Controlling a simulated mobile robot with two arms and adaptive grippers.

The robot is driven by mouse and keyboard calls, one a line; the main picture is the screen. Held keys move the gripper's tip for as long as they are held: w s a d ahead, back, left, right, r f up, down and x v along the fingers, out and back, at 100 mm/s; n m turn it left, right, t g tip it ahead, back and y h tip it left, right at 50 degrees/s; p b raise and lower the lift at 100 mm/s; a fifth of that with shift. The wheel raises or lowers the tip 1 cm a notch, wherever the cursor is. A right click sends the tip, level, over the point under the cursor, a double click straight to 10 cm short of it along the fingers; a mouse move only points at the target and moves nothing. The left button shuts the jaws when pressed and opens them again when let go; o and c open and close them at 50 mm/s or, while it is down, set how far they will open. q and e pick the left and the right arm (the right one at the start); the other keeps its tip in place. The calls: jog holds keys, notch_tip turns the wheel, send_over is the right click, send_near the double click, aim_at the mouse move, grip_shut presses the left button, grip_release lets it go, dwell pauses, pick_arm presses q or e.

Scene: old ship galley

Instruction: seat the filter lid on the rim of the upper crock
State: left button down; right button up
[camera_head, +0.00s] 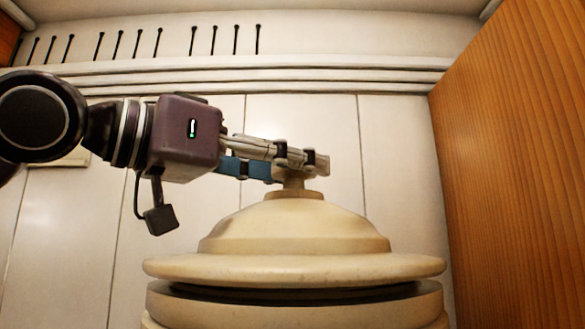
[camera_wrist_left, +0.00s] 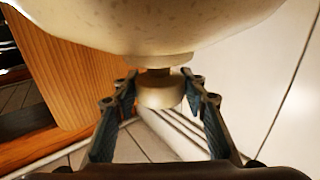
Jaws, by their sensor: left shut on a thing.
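The cream filter lid (camera_head: 295,228) is domed, with a wide flat flange and a knob on top. It is above the upper crock (camera_head: 300,306), with a dark gap showing between the flange and the crock's rim. The lid looks about level in the head view. My left gripper (camera_head: 307,164) comes in from the left and is shut on the lid's knob. In the left wrist view, the fingers (camera_wrist_left: 158,93) are on either side of the knob, and the lid's speckled surface (camera_wrist_left: 150,25) fills the top. My right gripper is not in view. The crock's inside is hidden.
A wooden panel (camera_head: 520,150) stands close on the right. A white panelled wall (camera_head: 405,150) with a ledge is behind the crock.

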pick_arm(q)
jog(key=shift+f+b, duration=0.3)
jog(key=shift+b, duration=0.1)
jog(key=shift+d+f, duration=0.1)
jog(key=shift+f, duration=0.2)
dwell(0.3)
jog(key=c, duration=1.4)
grip_release()
jog(key=shift+c, duration=0.2)
jog(key=o, duration=0.3)
jog(key=shift+s, duration=0.15)
jog(key=shift+o, duration=0.2)
jog(key=shift+f, duration=0.25)
jog(key=shift+a+r, duration=0.1)
jog(key=shift+a, duration=0.25)
jog(key=v, duration=1.1)
jog(key=shift+s+a+r, duration=0.1)
jog(key=shift+s+a, duration=0.1)
jog(key=shift+s, duration=0.1)
